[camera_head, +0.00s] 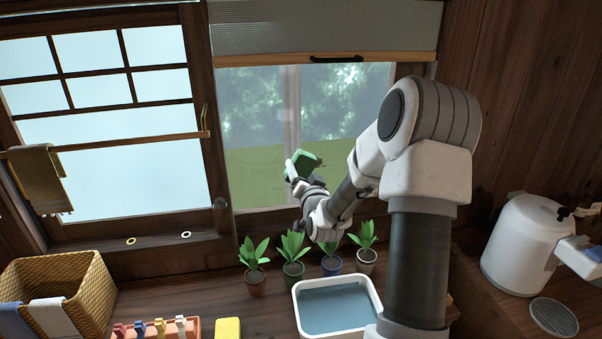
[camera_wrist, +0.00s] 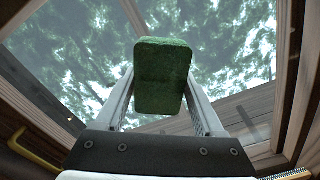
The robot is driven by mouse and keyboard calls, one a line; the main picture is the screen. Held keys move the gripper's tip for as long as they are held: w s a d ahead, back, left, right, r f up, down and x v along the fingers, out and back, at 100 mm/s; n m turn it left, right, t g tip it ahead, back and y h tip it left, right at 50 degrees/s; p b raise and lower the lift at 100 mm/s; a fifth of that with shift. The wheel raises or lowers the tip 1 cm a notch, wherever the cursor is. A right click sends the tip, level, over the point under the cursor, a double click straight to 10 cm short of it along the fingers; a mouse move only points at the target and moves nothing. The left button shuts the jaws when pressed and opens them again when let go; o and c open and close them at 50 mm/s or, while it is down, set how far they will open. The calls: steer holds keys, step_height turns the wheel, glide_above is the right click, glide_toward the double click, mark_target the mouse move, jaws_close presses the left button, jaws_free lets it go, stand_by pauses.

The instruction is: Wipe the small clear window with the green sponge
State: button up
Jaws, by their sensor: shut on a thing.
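The small clear window (camera_head: 345,105) is in the middle of the head view, with trees behind it and a blind over its top. Its left part looks hazier than its right. My gripper (camera_head: 294,169) is shut on the green sponge (camera_head: 308,162) and holds it in front of the lower part of the window. In the wrist view the sponge (camera_wrist: 163,72) sits between the two fingers of my gripper (camera_wrist: 160,98), with the glass (camera_wrist: 230,50) beyond it. I cannot tell whether the sponge touches the glass.
Several potted plants (camera_head: 292,270) stand along the sill below the window. A white basin of water (camera_head: 297,292) is in front of them. A wicker basket (camera_head: 92,290), a peg tray (camera_head: 192,326) and a yellow block (camera_head: 228,328) are at left. A white pot (camera_head: 520,245) stands right.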

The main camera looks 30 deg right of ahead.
mark_target(326, 162)
steer(key=shift+s+d+r+b, duration=0.1)
steer(key=shift+s+d+b, duration=0.25)
steer(key=shift+d, duration=0.9)
steer(key=shift+s+d+b, duration=0.25)
steer(key=shift+d+b, duration=0.05)
steer(key=shift+d, duration=1)
steer(key=shift+s+d+r+b, duration=0.1)
steer(key=shift+s+d+b, duration=0.25)
steer(key=shift+d, duration=0.9)
steer(key=shift+d+f+b, duration=0.1)
steer(key=shift+f+b, duration=0.05)
steer(key=shift+b, duration=0.2)
steer(key=shift+w+a+b, duration=0.25)
steer(key=shift+a+b, duration=0.3)
steer(key=shift+a, duration=0.55)
steer(key=shift+w+a+b, duration=0.25)
steer(key=shift+a+b, duration=0.3)
steer(key=shift+a, duration=0.5)
steer(key=shift+w+a+f+b, duration=0.1)
steer(key=shift+w+a+b, duration=0.05)
steer(key=shift+a+b, duration=0.3)
steer(key=shift+w+a+b, duration=0.25)
steer(key=shift+a+b, duration=0.05)
steer(key=shift+a, duration=0.45)
steer(key=shift+w+a+b, duration=0.2)
steer(key=shift+a+b, duration=0.05)
steer(key=shift+a, duration=0.45)
